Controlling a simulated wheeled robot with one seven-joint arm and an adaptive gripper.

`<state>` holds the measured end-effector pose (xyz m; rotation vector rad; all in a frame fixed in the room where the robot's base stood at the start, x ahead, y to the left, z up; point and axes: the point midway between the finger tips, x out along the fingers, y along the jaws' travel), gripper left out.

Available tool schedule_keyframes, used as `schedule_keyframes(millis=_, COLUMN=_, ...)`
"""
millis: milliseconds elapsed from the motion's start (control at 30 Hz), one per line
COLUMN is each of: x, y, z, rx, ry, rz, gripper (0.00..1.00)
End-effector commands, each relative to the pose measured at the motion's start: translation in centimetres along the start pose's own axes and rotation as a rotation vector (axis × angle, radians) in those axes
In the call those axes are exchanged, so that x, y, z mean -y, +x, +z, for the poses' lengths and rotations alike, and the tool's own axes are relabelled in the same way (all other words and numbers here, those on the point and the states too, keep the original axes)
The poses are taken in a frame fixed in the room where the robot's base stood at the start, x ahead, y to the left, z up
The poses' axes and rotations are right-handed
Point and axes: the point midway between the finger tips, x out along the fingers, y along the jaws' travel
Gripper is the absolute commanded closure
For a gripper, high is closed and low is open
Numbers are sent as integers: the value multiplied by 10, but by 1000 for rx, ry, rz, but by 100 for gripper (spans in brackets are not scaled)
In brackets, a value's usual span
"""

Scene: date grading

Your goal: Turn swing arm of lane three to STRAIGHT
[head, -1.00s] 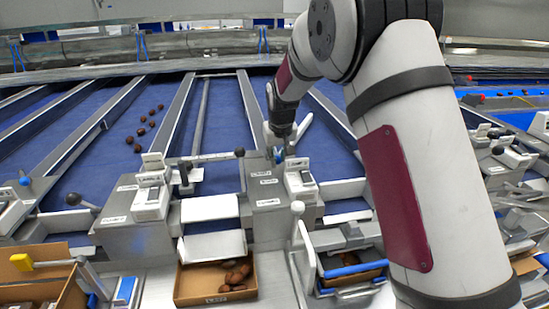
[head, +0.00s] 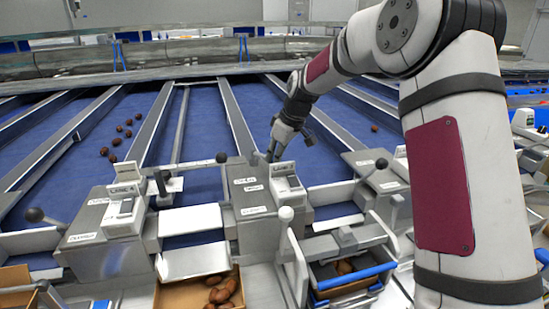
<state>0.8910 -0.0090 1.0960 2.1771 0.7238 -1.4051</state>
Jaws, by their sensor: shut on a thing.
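My gripper (head: 273,152) is at the back of the lane three box (head: 252,195), next to the white unit (head: 286,178) with the lane label. It is shut on the handle end of the lane three swing arm. The jaws and the unit hide that handle, and I cannot make out which way the arm points. To the left, the lane two swing arm (head: 197,168) shows its black ball knob, which points right. Its post stands on the lane two side.
Blue lanes run back between metal rails (head: 240,122). Several dates (head: 116,142) lie on a lane at left. A cardboard box (head: 175,295) with dates and a blue-edged bin (head: 345,283) stand in front. A white-knobbed lever (head: 286,216) rises close by.

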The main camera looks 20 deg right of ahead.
Motion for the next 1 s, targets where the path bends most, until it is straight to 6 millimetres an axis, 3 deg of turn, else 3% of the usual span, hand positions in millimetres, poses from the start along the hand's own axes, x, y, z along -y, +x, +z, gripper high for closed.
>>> schedule_keyframes(millis=400, x=-2, y=0, z=1, rx=1, ry=-12, rz=-1, gripper=100)
schedule_keyframes(millis=433, x=-2, y=0, z=1, rx=1, ry=-12, rz=-1, gripper=79)
schedule_keyframes(millis=500, x=-2, y=0, z=1, rx=1, ry=-12, rz=-1, gripper=63)
schedule_keyframes(millis=533, x=-2, y=0, z=1, rx=1, ry=-11, rz=-1, gripper=61)
schedule_keyframes(millis=867, x=-1, y=-2, z=0, rx=0, ry=-10, rz=-1, gripper=61)
schedule_keyframes(millis=1000, x=-2, y=-16, z=0, rx=-2, ry=-10, rz=1, gripper=61)
